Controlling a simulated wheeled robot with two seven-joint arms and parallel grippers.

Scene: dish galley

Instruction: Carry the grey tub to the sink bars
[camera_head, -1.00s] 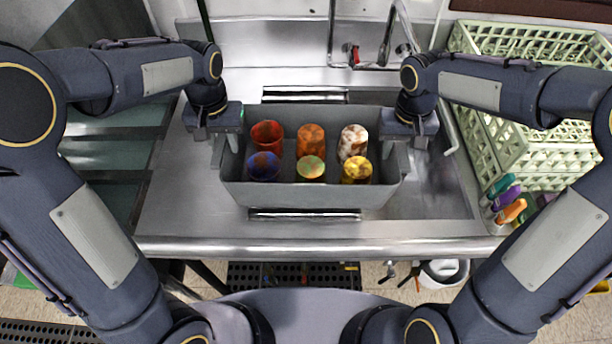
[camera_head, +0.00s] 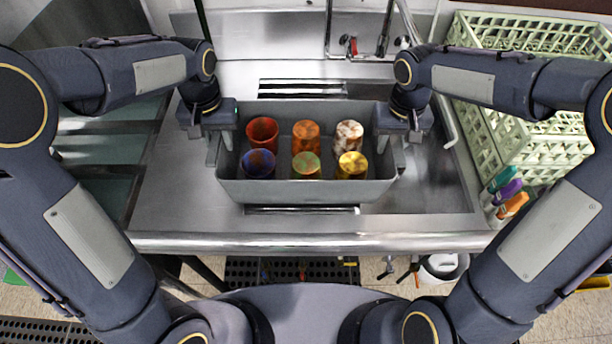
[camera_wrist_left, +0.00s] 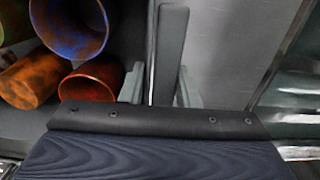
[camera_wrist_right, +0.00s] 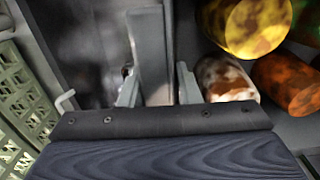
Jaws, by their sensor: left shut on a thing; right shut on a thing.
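The grey tub (camera_head: 300,190) is level in the head view, over the steel sink area. It holds several cups, among them a red one (camera_head: 262,132), a blue one (camera_head: 258,165) and a yellow one (camera_head: 352,166). My left gripper (camera_head: 214,145) is shut on the tub's left end wall, which shows between its fingers in the left wrist view (camera_wrist_left: 168,55). My right gripper (camera_head: 401,145) is shut on the right end wall, also in the right wrist view (camera_wrist_right: 150,55). Sink bars (camera_head: 302,89) show behind the tub and at its front edge. I cannot tell whether the tub touches them.
A tap (camera_head: 350,45) stands behind the sink. Pale green racks (camera_head: 530,45) stand at the right, with coloured-handled items (camera_head: 508,192) near them. Steel counter (camera_head: 170,195) is bare left of the tub. The counter's front edge (camera_head: 310,242) runs along the near side.

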